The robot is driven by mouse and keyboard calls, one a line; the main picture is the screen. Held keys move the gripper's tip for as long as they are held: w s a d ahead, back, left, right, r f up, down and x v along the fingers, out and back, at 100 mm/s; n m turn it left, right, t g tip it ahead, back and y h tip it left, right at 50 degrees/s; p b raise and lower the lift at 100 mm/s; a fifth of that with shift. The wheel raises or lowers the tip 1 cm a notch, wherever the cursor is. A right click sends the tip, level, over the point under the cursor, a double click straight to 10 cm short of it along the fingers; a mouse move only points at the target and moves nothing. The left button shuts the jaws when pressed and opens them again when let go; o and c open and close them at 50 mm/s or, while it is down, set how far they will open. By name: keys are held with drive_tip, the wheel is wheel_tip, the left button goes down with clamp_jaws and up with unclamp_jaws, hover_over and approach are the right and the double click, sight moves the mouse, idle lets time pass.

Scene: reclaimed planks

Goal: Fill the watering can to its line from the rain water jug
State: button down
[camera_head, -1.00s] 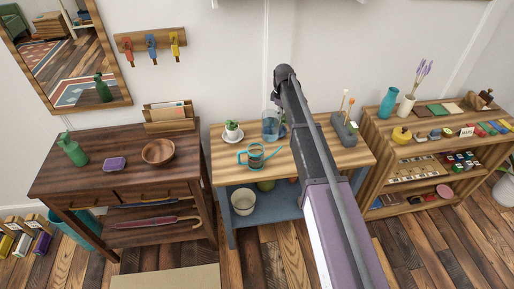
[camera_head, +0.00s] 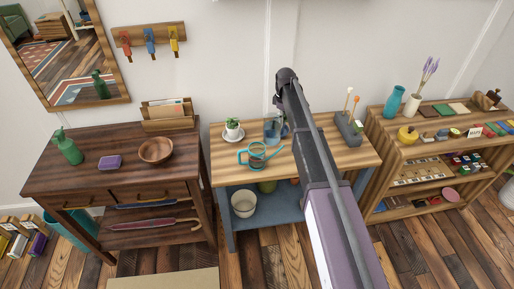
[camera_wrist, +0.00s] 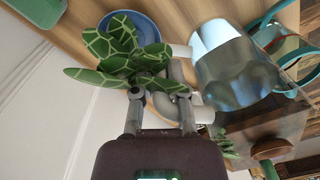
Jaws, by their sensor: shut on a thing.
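The rain water jug (camera_head: 271,131), clear and bluish, is at the back of the wooden bench top in the head view. It fills the upper middle of the wrist view (camera_wrist: 238,72). My gripper (camera_wrist: 162,100) is shut on the jug's pale handle; the plant's leaves and the handle partly hide the grip. In the head view my arm covers most of the gripper. The watering can (camera_head: 257,156), see-through with teal bands, spout and handle, stands just in front of the jug. Part of it shows in the wrist view (camera_wrist: 283,48).
A grey caddy (camera_head: 348,128) with tools stands right. The bench's front left (camera_head: 228,174) is clear.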

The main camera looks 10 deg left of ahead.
sight(279, 119)
drive_tip(key=shift+s+a+r+t+h, duration=0.2)
drive_tip(key=shift+s+r+t+h, duration=0.1)
drive_tip(key=shift+s+t, duration=0.25)
drive_tip(key=shift+s+a+r+t+h, duration=0.2)
drive_tip(key=shift+s+t+h, duration=0.15)
drive_tip(key=shift+t, duration=0.35)
drive_tip(key=shift+s+a+r+t+h, duration=0.25)
drive_tip(key=shift+s+t, duration=0.25)
drive_tip(key=shift+t, duration=0.15)
wheel_tip(279, 119, up, 6)
drive_tip(key=s+a+t+h+p, duration=0.1)
drive_tip(key=s+t+p, duration=0.1)
drive_tip(key=t+p, duration=0.1)
drive_tip(key=shift+s+a+f+h, duration=0.15)
drive_tip(key=shift+s+a+h, duration=0.1)
drive_tip(key=shift+s+h, duration=0.15)
drive_tip(key=shift+s+t, duration=0.15)
drive_tip(key=shift+t, duration=0.15)
drive_tip(key=shift+s+a+t+h+b, duration=0.35)
drive_tip(key=shift+s+t+h+b, duration=0.25)
drive_tip(key=shift+t+b, duration=0.75)
idle(2.5)
drive_tip(key=shift+r+b, duration=0.25)
drive_tip(key=shift+b, duration=0.05)
idle(0.7)
